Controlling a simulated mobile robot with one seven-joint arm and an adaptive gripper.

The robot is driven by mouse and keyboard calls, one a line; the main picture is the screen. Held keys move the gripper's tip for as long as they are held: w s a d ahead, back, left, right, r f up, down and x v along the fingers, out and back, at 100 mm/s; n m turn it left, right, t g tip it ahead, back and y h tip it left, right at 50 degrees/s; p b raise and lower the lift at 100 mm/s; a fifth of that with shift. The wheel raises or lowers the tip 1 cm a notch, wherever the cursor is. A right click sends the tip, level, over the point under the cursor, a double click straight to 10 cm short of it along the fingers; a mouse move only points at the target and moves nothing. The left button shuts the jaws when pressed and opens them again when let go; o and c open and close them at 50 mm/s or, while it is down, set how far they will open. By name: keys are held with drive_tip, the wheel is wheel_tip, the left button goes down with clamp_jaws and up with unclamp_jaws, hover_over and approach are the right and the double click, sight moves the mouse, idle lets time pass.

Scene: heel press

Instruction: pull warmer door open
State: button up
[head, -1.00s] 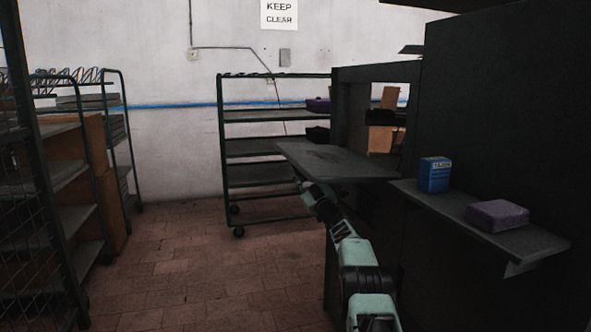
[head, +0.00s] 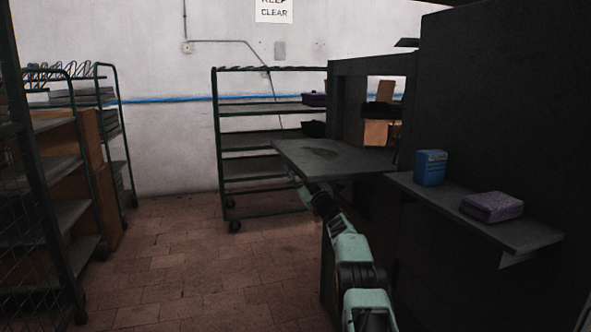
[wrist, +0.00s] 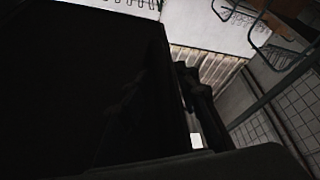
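A dark machine cabinet (head: 480,100) fills the right of the head view. A flat dark grey panel (head: 325,152) juts out from it to the left; I cannot tell whether this is the warmer door or a fixed table. My arm reaches up from the bottom, and my gripper (head: 296,182) is at the panel's near left edge, partly hidden under it. Contact is not clear. In the wrist view a large, nearly black surface (wrist: 80,90) fills the left, with a dark finger-like part (wrist: 200,95) beside it. No handle can be made out, and the fingers are too dark to read.
A side shelf (head: 535,238) carries a blue box (head: 430,168) and a purple block (head: 491,207), right of my arm. A green wheeled rack (head: 250,150) stands behind the panel. More racks (head: 60,185) line the left. The tiled floor (head: 190,265) between is clear.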

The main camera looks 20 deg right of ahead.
drive_tip(key=shift+s+d, duration=0.1)
drive_tip(key=shift+v, duration=1)
drive_tip(key=v, duration=0.9)
drive_tip(key=shift+s+f, duration=0.25)
drive_tip(key=shift+s, duration=0.1)
